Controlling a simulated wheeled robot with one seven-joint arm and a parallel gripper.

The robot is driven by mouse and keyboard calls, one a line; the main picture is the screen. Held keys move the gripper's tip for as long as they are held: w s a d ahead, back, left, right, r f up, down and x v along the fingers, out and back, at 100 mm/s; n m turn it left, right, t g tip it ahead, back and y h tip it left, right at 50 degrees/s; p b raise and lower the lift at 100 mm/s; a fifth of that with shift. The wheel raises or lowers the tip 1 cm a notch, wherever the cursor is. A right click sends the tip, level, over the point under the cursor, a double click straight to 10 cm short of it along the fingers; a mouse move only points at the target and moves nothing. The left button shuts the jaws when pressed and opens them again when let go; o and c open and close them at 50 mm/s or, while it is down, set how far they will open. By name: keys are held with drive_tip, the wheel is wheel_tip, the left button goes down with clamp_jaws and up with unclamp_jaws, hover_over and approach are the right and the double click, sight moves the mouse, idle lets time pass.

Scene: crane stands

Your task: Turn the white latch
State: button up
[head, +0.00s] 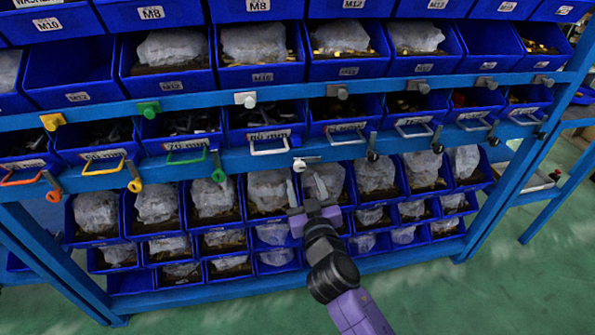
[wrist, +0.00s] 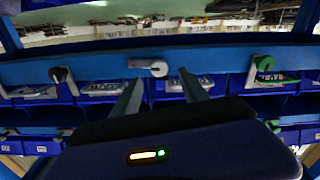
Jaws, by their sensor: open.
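The white latch (head: 300,165) sits on the lower blue rail in the head view, between a green latch (head: 218,174) and a black latch (head: 372,155). In the wrist view the white latch (wrist: 157,68) has a round end and a short bar lying along the rail. There the green latch (wrist: 263,68) is at right and the black latch (wrist: 62,76) at left. My gripper (head: 305,182) is open and empty, its fingers just below the white latch in the head view. In the wrist view my gripper (wrist: 160,80) has its two fingertips spread around the latch's line; contact cannot be told.
A white drawer handle (head: 268,149) is up and left of the latch. A white block (head: 245,99) sits on the upper rail. Rows of blue bins (head: 212,210) with wrapped parts lie behind and below my gripper. Green floor (head: 430,295) is clear at right.

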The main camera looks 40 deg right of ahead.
sight(300, 168)
drive_tip(key=shift+p+x, duration=0.4)
drive_tip(key=shift+x, duration=2.3)
drive_tip(key=shift+d, duration=0.1)
